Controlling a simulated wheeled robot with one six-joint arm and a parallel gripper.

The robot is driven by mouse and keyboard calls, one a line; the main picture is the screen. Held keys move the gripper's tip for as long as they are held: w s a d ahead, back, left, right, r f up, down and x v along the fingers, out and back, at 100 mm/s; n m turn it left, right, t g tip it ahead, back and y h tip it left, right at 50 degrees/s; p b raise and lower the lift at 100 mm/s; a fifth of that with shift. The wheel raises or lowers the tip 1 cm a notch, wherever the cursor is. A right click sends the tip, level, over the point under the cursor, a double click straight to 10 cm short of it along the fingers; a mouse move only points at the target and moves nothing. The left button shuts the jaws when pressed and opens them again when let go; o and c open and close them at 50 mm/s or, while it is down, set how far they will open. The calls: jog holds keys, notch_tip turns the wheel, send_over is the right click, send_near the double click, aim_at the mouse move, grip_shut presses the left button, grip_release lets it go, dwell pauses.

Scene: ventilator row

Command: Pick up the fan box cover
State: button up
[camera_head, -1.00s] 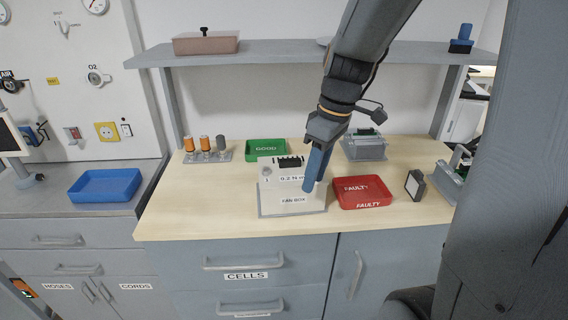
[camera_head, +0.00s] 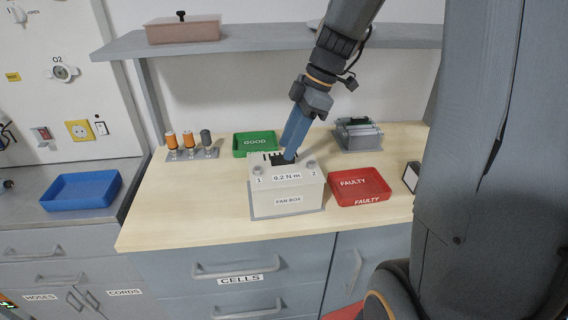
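The white fan box (camera_head: 288,199) stands on the wooden bench, labelled "FAN BOX". Its top bears a "0.2 N m" label and two round knobs or screws marked 1 and 2, at the left and right. I cannot see a clear seam between the cover and the box body. A black ridged piece (camera_head: 275,158) sits at the top rear of the box. My gripper (camera_head: 288,156), with blue fingers, points down at this black piece and overlaps its right part. I cannot tell whether it touches, or whether the fingers are apart.
A green GOOD tray (camera_head: 238,152) lies behind the box, and a red FAULTY tray (camera_head: 335,202) lies to its right. Orange and grey cylinders stand in a rack (camera_head: 205,155) at left. A grey device (camera_head: 358,138) stands behind right. A shelf (camera_head: 255,42) spans above. Bench space left of the box is clear.

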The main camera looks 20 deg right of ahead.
aim_at(284, 164)
jog(key=shift+x, duration=1.3)
grip_shut()
jog(key=shift+r, duration=0.1)
